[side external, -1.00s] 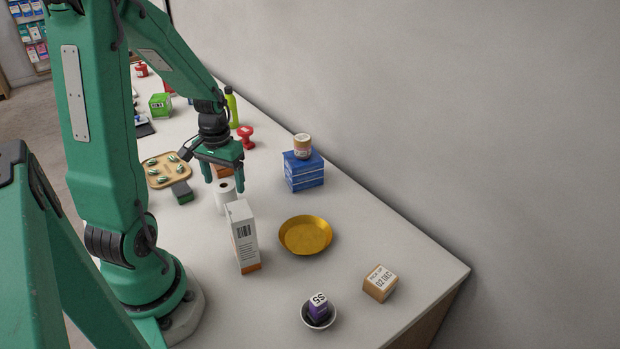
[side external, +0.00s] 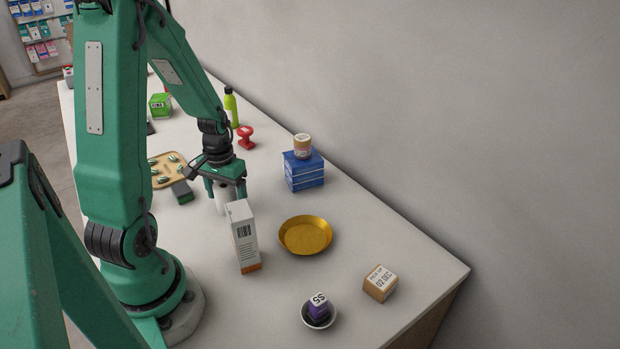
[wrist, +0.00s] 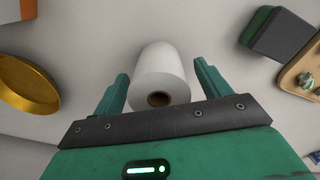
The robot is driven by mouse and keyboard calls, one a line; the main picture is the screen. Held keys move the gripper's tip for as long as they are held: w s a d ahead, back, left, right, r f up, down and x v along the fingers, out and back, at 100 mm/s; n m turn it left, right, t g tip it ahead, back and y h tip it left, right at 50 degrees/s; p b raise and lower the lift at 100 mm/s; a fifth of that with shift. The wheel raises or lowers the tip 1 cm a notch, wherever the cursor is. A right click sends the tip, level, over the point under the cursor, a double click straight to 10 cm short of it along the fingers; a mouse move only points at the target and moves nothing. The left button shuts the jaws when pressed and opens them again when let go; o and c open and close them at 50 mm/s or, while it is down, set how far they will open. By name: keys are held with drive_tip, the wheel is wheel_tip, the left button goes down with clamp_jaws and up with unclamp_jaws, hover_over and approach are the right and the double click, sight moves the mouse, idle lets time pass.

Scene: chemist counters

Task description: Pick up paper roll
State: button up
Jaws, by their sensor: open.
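The white paper roll (wrist: 160,68) stands upright on the counter, its brown core showing in the wrist view. In the side view the roll (side external: 221,204) is partly hidden by my gripper and a white box. My gripper (side external: 226,195) is open and low over the roll. In the wrist view my gripper (wrist: 160,82) has one finger on each side of the roll, with a gap visible on both sides. I cannot tell how deep the fingertips reach along it.
A tall white box (side external: 242,238) stands close in front of the roll. A yellow dish (side external: 306,236) is to its right. A dark green block (side external: 182,192) and a wooden tray (side external: 157,181) lie left. Blue boxes (side external: 303,172) stand behind right.

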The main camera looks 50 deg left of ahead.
drive_tip(key=c, duration=1.1)
drive_tip(key=shift+r, duration=0.2)
drive_tip(key=shift+r, duration=1.2)
drive_tip(key=w+d+r, duration=0.1)
drive_tip(key=d+r, duration=0.7)
drive_tip(key=d, duration=0.3)
drive_tip(key=shift+w+d+r, duration=0.15)
drive_tip(key=shift+w+d, duration=0.1)
drive_tip(key=shift+d, duration=0.05)
